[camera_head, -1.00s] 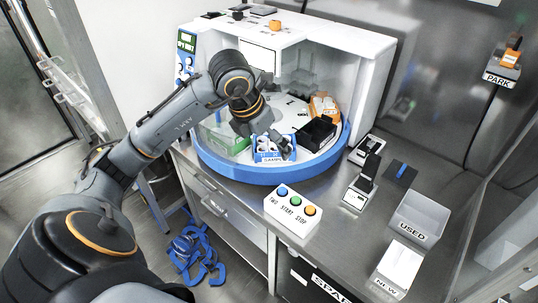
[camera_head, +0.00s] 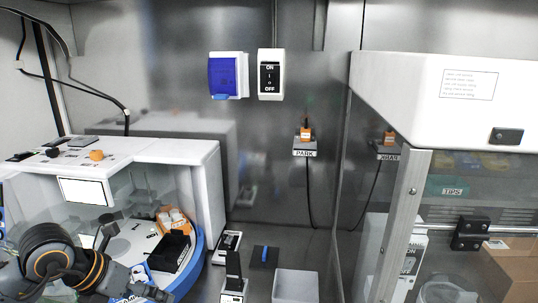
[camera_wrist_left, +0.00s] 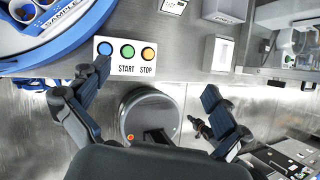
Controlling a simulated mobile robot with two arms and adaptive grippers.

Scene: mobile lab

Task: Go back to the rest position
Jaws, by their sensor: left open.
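My left arm shows at the lower left of the head view, in front of the round blue-rimmed machine (camera_head: 196,266). In the left wrist view my left gripper (camera_wrist_left: 156,82) has its two dark fingers spread wide, with nothing between them. The white button panel (camera_wrist_left: 126,56) with blue, green and orange buttons, marked START and STOP, lies beyond the fingers. The blue-rimmed machine (camera_wrist_left: 60,50), with a rack labelled SAMPLE, fills the upper left there. My right gripper is in neither view.
A grey open bin (camera_head: 296,286) stands on the steel counter at the bottom of the head view. The PARK holder (camera_head: 305,150) and a blue-covered wall box (camera_head: 226,76) are on the back wall. A white-topped cabinet (camera_head: 450,95) stands at the right.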

